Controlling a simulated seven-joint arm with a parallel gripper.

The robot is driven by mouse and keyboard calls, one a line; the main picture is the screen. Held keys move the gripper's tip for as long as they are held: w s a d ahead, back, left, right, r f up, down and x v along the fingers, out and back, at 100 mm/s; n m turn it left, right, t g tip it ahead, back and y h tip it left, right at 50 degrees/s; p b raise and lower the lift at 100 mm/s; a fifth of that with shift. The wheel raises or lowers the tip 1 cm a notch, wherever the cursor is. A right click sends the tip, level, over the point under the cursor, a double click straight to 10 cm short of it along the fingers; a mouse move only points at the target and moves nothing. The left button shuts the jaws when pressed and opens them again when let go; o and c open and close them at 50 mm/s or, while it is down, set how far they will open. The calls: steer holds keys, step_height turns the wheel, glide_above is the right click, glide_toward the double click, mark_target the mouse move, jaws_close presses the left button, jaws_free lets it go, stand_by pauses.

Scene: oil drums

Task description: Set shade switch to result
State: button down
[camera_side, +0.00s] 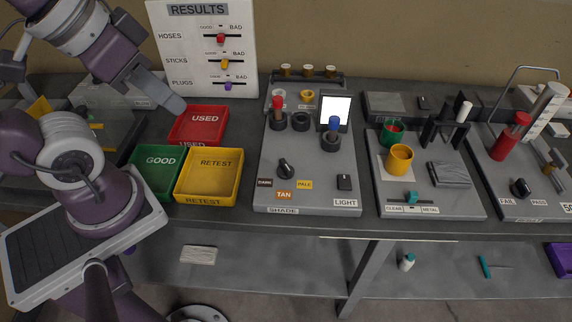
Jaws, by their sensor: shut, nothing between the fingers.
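The shade switch (285,168) is a black rotary knob on the grey SHADE panel (315,204). Labels DARK (265,182), TAN (284,195) and PALE (305,184) lie around its front. The knob looks slanted from upper left to lower right; I cannot tell which label it indicates. Behind it, a blue-topped item (333,125) stands in a black holder before a lit white screen (336,105). A red-topped item (278,107) stands in a holder at the left. My gripper (176,104) is shut and empty above the red USED tray (200,124), left of the panel.
Green GOOD (158,162) and yellow RETEST (212,172) trays sit left of the panel. The RESULTS board (205,50) stands behind. The CLEAR/METAL panel (430,203) is to the right. Space above the knob is clear.

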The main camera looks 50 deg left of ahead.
steer(key=c, duration=2)
jaws_free()
steer(key=o, duration=0.6)
steer(key=w+n, duration=0.1)
steer(key=w, duration=0.1)
steer(key=w+d+f+n+g, duration=0.1)
steer(key=w+n, duration=0.1)
steer(key=w, duration=0.1)
steer(key=w+f+n+g+h, duration=0.1)
steer(key=w+n, duration=0.1)
steer(key=w, duration=0.1)
steer(key=shift+d, duration=0.25)
steer(key=shift+c, duration=0.2)
steer(key=n+g+y, duration=0.1)
steer(key=n+g, duration=0.3)
steer(key=n, duration=0.6)
glide_above(284, 162)
step_height(284, 162, down, 14)
steer(key=shift+f, duration=0.15)
step_height(284, 162, down, 7)
steer(key=shift+r, duration=0.1)
steer(key=shift+f, duration=0.3)
jaws_close()
